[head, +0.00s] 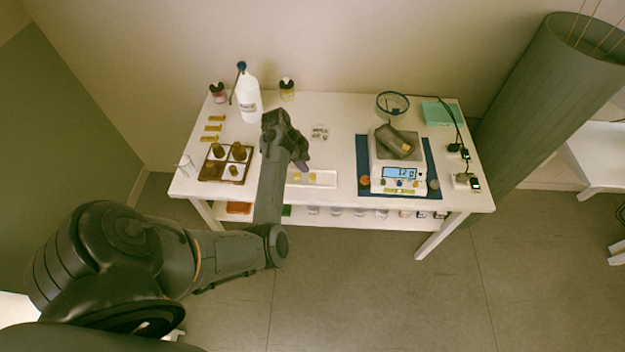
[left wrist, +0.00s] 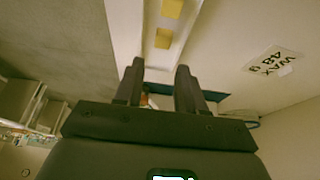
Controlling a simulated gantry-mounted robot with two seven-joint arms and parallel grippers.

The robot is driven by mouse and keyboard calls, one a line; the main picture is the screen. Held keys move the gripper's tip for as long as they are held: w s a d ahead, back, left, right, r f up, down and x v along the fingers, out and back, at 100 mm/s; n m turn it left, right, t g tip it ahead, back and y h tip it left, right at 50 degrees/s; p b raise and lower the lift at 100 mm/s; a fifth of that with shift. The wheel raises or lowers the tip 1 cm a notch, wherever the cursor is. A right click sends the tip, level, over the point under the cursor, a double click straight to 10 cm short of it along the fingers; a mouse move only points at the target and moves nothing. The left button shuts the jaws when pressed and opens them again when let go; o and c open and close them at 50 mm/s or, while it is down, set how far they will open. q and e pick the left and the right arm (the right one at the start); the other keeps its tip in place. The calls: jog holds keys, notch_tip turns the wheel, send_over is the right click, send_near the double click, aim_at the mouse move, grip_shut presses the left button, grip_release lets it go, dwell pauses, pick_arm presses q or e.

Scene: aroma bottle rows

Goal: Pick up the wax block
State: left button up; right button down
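Two yellow wax blocks lie apart in a white tray near the front middle of the table. The left wrist view shows one block (left wrist: 163,38) nearer my fingers and another (left wrist: 172,8) farther off. My left gripper (head: 301,160) is above the table by the tray. Its two fingers (left wrist: 160,76) stand apart with nothing held between them, and the nearer block appears beyond the tips. My right gripper is not in view.
A card reading "WAX 48 g" (left wrist: 272,61) lies beside the tray. A scale (head: 397,173) bearing a grey object (head: 396,140) stands right on a blue mat (head: 363,150). A brown tray (head: 207,178) with small bottles is left. A white bottle (head: 248,102) stands behind.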

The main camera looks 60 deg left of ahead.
aim_at(313, 175)
pick_arm(q)
jog(key=x, duration=0.2)
jog(key=shift+w+d+f, duration=0.1)
jog(key=shift+w+f, duration=0.05)
jog(key=shift+f, duration=0.15)
jog(key=x, duration=0.2)
jog(key=b+x, duration=0.1)
jog(key=x, duration=0.1)
jog(key=shift+s+a+f, duration=0.15)
jog(key=shift+s+a, duration=0.05)
jog(key=shift+a, duration=0.15)
jog(key=shift+w+d+f, duration=0.15)
jog(key=shift+w+f, duration=0.05)
jog(key=shift+f, duration=0.4)
grip_shut()
jog(key=shift+r, duration=0.1)
